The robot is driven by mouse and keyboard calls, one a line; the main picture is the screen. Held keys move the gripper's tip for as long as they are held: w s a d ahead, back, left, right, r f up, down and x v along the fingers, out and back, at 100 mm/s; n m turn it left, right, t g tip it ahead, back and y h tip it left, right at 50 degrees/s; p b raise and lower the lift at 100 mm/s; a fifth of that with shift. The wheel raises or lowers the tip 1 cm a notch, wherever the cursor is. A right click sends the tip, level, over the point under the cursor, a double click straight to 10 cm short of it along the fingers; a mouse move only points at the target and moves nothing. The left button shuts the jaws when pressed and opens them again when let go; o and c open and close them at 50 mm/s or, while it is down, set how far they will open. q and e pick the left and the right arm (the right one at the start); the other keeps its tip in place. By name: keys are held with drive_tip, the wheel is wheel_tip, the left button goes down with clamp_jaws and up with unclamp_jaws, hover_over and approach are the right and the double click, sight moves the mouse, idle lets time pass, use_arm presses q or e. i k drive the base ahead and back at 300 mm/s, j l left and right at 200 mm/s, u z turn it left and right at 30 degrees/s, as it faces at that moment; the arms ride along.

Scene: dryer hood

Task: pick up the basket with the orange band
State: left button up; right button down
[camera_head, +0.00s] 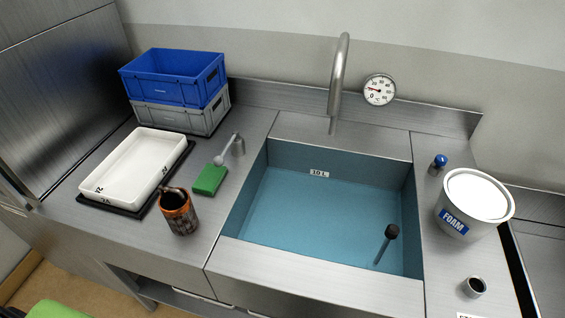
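A small dark cylindrical basket (179,213) with orange-brown colouring around its upper part stands upright on the steel counter, left of the sink. A dark piece shows at its top left rim; I cannot tell whether it is a handle or something inside. No other basket with an orange band is in view. Neither of my grippers is in view.
A white tray (104,187) on a black mat and a green block (209,179) are near the basket. Stacked blue (172,92) and grey (211,118) crates stand behind. The blue-water sink (290,215), tall tap (340,75) and foam tub (461,222) lie to the right.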

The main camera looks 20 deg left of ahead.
sight(175, 204)
drive_tip(key=u, duration=1.35)
